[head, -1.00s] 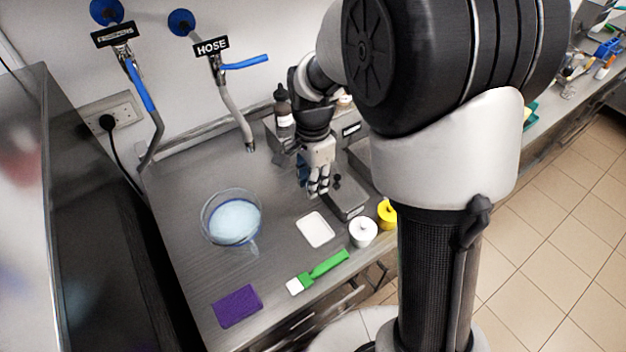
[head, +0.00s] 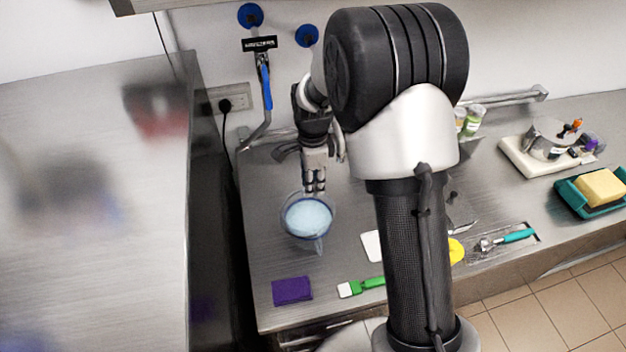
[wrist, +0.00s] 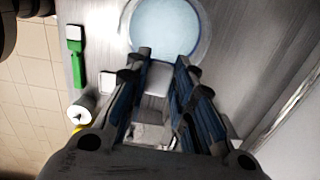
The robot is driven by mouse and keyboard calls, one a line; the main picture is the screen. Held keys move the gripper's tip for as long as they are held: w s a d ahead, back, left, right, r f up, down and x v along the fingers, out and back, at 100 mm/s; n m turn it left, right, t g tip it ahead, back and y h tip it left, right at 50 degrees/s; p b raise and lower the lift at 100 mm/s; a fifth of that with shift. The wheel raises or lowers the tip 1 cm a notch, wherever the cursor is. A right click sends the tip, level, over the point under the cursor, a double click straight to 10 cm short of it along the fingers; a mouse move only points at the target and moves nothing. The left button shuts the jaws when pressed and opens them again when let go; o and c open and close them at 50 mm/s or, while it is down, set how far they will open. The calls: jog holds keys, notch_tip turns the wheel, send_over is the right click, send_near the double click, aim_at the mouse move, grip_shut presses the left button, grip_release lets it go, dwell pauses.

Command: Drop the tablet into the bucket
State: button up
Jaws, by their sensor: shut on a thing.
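The bucket (head: 308,219) is a clear round jug with a spout, holding pale blue liquid, on the steel counter left of my arm. It also shows at the top of the wrist view (wrist: 168,27). My gripper (head: 314,188) appears at the bucket's far rim in the head view, pointing down. In the wrist view, a small white block, seemingly the tablet (wrist: 158,78), sits between my gripper's fingers (wrist: 163,60), and they are shut on it. The bucket lies just beyond the fingertips. The tablet cannot be made out in the head view.
A purple cloth (head: 292,291), a green-handled brush (head: 362,286) and a white dish (head: 371,246) lie along the front of the counter. A yellow-topped item (head: 456,251) is partly behind my arm. A teal tray with a sponge (head: 598,188) stands at the right.

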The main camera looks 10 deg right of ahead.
notch_tip(320, 180, down, 4)
jog(key=shift+f+b, duration=0.15)
jog(key=shift+b, duration=1.1)
jog(key=o, duration=1)
jog(key=shift+c, duration=0.2)
notch_tip(320, 180, up, 12)
jog(key=shift+r, duration=0.1)
